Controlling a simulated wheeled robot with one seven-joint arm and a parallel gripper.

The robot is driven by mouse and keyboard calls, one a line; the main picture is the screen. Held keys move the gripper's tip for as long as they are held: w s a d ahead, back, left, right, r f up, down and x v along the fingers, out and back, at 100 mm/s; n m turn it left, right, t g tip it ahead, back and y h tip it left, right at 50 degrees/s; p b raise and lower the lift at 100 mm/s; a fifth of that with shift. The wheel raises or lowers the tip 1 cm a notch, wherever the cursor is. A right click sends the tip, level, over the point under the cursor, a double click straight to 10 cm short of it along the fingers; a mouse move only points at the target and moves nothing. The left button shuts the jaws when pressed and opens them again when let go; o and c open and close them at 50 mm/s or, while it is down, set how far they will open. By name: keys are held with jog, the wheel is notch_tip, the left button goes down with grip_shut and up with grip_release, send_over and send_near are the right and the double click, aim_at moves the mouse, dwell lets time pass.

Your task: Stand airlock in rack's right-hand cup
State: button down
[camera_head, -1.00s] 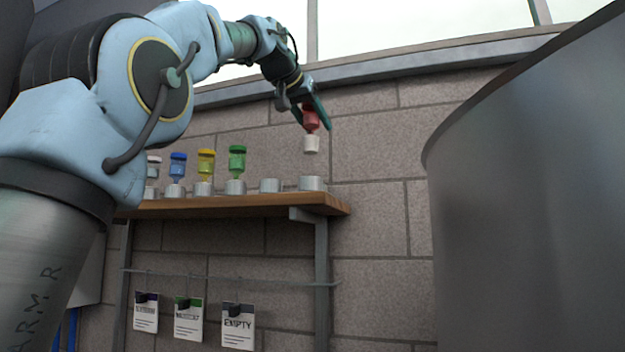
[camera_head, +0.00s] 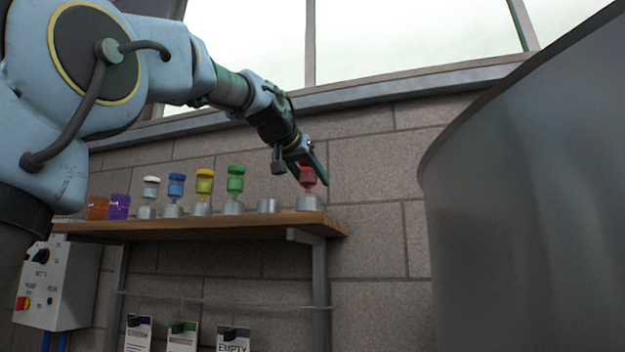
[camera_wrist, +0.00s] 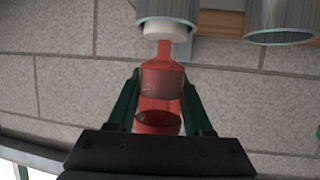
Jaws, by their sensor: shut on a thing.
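The red airlock (camera_head: 307,176) is upright at the right-hand cup (camera_head: 308,203) of the rack, its narrow red stem just above the rim. My gripper (camera_head: 313,170) is shut on its red body. In the wrist view the airlock (camera_wrist: 160,82) sits between my two green fingers (camera_wrist: 160,100), its white end meeting the mouth of the cup (camera_wrist: 168,8). In the head view this white end is hidden, seemingly at least partly inside the cup. I cannot tell whether it rests on the cup's bottom.
An empty cup (camera_head: 268,206) is just left. Further left stand green (camera_head: 235,180), yellow (camera_head: 204,182), blue (camera_head: 176,184) and white-topped (camera_head: 151,186) airlocks in cups. The wooden shelf (camera_head: 270,222) ends just right of the right-hand cup. A large metal tank (camera_head: 520,210) fills the right side.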

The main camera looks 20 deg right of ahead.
jog(key=shift+f, duration=0.1)
jog(key=shift+f, duration=0.15)
jog(key=shift+c, duration=1.5)
grip_release()
jog(key=shift+r, duration=0.35)
jog(key=shift+s+a, duration=0.2)
jog(key=shift+a, duration=0.05)
jog(key=b+v, duration=0.3)
jog(key=v, duration=0.8)
